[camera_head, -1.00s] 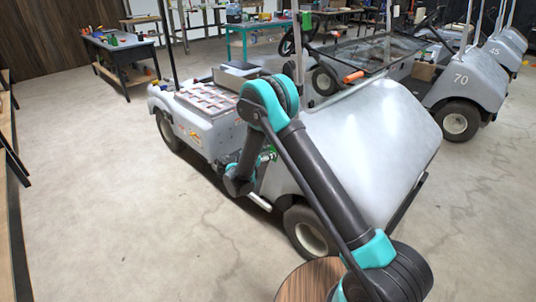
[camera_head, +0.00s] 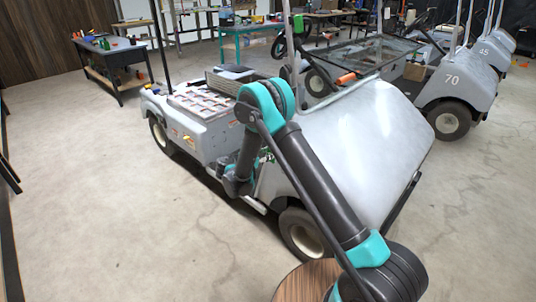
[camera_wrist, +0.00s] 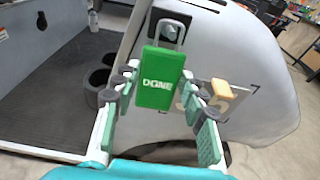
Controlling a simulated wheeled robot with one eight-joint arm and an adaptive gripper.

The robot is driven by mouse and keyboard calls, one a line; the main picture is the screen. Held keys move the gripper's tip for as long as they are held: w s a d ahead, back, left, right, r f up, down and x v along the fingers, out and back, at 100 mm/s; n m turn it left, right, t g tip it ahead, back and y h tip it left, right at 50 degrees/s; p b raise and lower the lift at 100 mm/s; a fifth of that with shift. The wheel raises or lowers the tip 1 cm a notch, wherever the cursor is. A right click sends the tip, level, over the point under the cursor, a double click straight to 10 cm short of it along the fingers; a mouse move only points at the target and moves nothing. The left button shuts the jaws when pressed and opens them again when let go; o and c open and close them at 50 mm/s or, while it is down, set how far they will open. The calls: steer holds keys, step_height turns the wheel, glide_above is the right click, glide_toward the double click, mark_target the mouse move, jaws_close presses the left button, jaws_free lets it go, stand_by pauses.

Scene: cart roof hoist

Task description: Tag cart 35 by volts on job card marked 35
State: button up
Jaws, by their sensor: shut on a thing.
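The grey cart (camera_head: 365,135) fills the middle of the head view, with my arm in front of it. My gripper (camera_wrist: 160,86) shows in the wrist view, its fingers on either side of a green tag (camera_wrist: 158,92) reading DONE. The tag hangs upright with a pale loop (camera_wrist: 170,32) at its top. The loop overlaps a dark fitting on the cart's panel; I cannot tell if they touch. A number marking (camera_wrist: 236,102) behind the tag is partly hidden; a 5 is partly readable. In the head view the gripper is hidden behind my arm. No job card is readable.
A tan block (camera_wrist: 222,89) shows beside the right finger. Cart 70 (camera_head: 455,85) and cart 45 (camera_head: 490,50) stand at right. A dark workbench (camera_head: 110,55) and a teal table (camera_head: 240,30) stand behind. The floor at left is clear.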

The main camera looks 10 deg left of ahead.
steer(key=o, duration=1.4)
steer(key=v, duration=1.2)
steer(key=s+d+r+m+g+y, duration=0.25)
steer(key=d+m, duration=0.35)
steer(key=d, duration=0.7)
steer(key=s+d+r+m+g+y, duration=0.1)
steer(key=s+d+r+m+g, duration=0.4)
steer(key=d, duration=0.9)
steer(key=s+d+f+m+y, duration=0.1)
steer(key=s+d+m+y, duration=0.1)
steer(key=s+m, duration=0.3)
steer(key=s+d+f+m+y, duration=0.1)
steer(key=s+d+m, duration=0.3)
steer(key=s, duration=0.5)
steer(key=s+d+f+m+y, duration=0.1)
steer(key=s+d+m+y, duration=0.1)
steer(key=s+m, duration=0.6)
steer(key=shift+d+f+g+y, duration=0.25)
steer(key=shift+d+y, duration=0.15)
steer(key=shift+y, duration=0.15)
